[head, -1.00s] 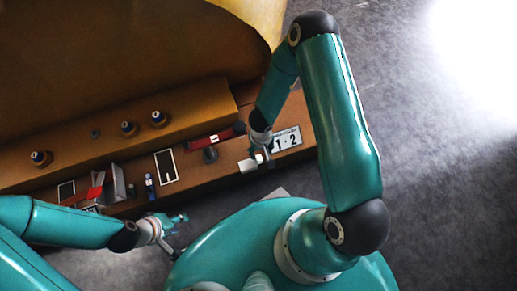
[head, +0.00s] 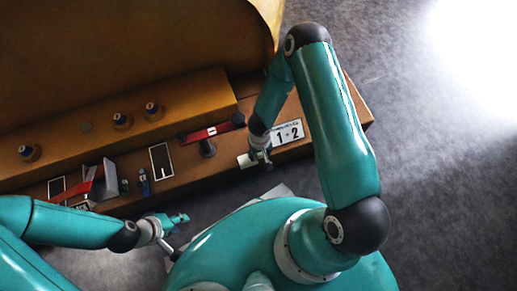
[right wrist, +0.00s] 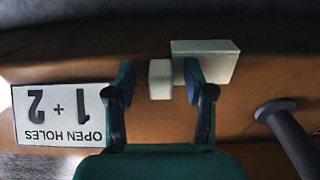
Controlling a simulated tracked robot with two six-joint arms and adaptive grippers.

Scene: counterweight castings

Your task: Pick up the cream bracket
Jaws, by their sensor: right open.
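The cream bracket (right wrist: 208,62) lies on the brown bench top, a larger block with a smaller block (right wrist: 160,80) beside it. In the head view the bracket (head: 244,161) is near the bench's front edge, partly hidden by my right gripper (head: 262,158). In the right wrist view my right gripper (right wrist: 160,84) is open, its fingers either side of the smaller block, with gaps showing on both sides. The right finger overlaps the larger block; contact cannot be told. My left gripper (head: 178,232) looks open and empty, in front of the bench.
An "OPEN HOLES 1 + 2" sign (head: 287,134) lies right of the bracket. A dark post (head: 207,148) and a red bar (head: 211,132) are to its left. A white-framed dark panel (head: 161,161) and a grey upright piece (head: 104,181) are further left. Several blue-topped cones (head: 152,109) stand on the raised ledge.

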